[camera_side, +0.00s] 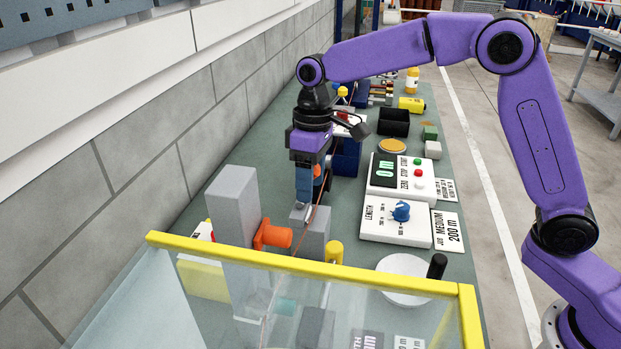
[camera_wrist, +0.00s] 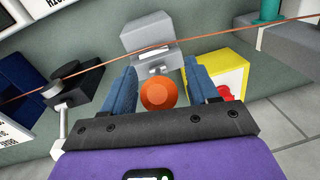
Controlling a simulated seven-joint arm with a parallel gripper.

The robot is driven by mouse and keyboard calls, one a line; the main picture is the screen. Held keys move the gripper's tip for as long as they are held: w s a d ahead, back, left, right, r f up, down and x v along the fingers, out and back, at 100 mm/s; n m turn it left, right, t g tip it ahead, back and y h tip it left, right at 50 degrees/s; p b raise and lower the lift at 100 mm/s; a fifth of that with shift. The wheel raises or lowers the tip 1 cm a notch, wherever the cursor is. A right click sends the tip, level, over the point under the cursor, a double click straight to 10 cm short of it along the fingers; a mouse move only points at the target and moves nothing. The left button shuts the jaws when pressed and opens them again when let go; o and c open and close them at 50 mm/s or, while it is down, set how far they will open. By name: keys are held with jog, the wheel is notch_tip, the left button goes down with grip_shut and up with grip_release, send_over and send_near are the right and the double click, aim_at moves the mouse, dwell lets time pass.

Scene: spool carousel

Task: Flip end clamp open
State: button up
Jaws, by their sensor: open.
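The end clamp appears to be the grey block (camera_side: 315,232) on the green bench below my gripper. In the wrist view the block (camera_wrist: 147,34) has a pale bar on its near face, and the thin copper-coloured line crosses over it. A round orange knob (camera_wrist: 158,93) sits between my fingers in the wrist view; its link to the block is unclear. In the side view an orange part (camera_side: 318,172) shows partly behind the fingers. My gripper (camera_side: 303,203) points down, and its blue fingers are apart on both sides of the knob (camera_wrist: 158,88). Contact with it cannot be told.
A tall grey post (camera_side: 233,205) with an orange nozzle-like part (camera_side: 272,235) stands close left. A yellow-framed clear panel (camera_side: 310,262) stands in front. The length dial box (camera_side: 397,222) is to the right. A yellow box with a red button (camera_wrist: 222,77) lies right in the wrist view.

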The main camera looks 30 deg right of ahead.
grip_shut()
jog(key=shift+s+d+f+t+y, duration=0.2)
jog(key=shift+s+d+t+y, duration=0.05)
jog(key=shift+t+y, duration=0.3)
jog(key=shift+s+d+f+t+y, duration=0.15)
jog(key=shift+s+d+t+y, duration=0.1)
jog(key=shift+t+y, duration=0.3)
grip_release()
